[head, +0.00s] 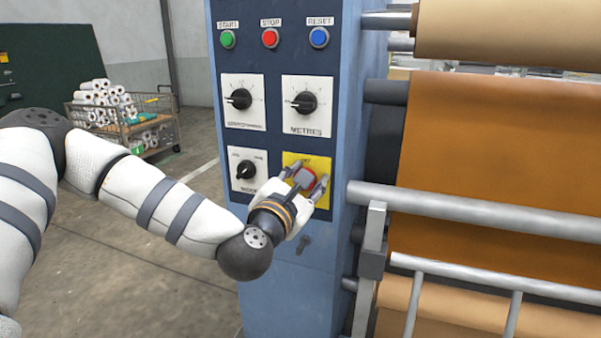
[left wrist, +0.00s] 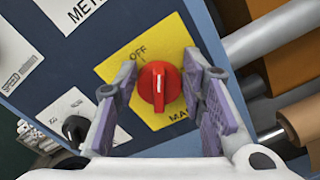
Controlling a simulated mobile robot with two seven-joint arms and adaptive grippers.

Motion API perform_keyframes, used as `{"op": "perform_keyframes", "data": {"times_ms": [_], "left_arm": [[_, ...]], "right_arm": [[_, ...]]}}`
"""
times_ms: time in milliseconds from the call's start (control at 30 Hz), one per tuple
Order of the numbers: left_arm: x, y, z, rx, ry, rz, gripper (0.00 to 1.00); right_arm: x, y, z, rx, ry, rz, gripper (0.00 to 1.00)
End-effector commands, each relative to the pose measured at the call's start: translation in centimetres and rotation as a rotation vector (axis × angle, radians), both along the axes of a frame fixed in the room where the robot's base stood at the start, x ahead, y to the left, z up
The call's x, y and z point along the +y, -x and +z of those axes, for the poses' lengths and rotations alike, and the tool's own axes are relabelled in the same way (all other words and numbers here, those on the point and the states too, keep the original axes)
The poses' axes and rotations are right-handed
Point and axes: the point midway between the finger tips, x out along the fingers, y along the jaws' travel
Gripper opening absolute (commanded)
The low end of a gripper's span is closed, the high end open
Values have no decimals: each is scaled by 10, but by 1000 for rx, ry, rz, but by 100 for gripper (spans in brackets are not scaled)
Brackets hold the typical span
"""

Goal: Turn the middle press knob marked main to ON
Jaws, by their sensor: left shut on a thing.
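The main knob (head: 310,183) is red and sits on a yellow plate (head: 322,162) at the lower right of the blue control panel. In the left wrist view the red knob (left wrist: 159,88) is in the middle, with "OFF" printed above it and part of "MAIN" below on the yellow plate (left wrist: 171,40). The knob's grip bar stands near upright in that picture. My left gripper (head: 307,179) is at the knob, with its purple-grey finger pads (left wrist: 160,95) on either side, shut on it. The gripper covers part of the plate. My right gripper is not in view.
Above are two black dials, one marked METRES (head: 304,103), and the green, red and blue buttons (head: 269,38). A smaller black dial (head: 246,170) is just left of the yellow plate. Rollers with brown sheet (head: 500,140) and metal bars stand to the right.

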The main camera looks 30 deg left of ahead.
Motion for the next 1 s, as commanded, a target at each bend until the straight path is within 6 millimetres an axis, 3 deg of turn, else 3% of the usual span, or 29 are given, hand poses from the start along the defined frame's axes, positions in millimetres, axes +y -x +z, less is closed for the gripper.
{"op": "perform_keyframes", "data": {"times_ms": [33,600,1000], "left_arm": [[1,0,7,-1,-44,6,9],[-4,-2,3,120,-569,11,9],[-5,-3,-4,190,-857,13,9]], "right_arm": [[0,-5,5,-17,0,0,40],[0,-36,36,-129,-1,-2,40],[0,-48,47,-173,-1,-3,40]]}}
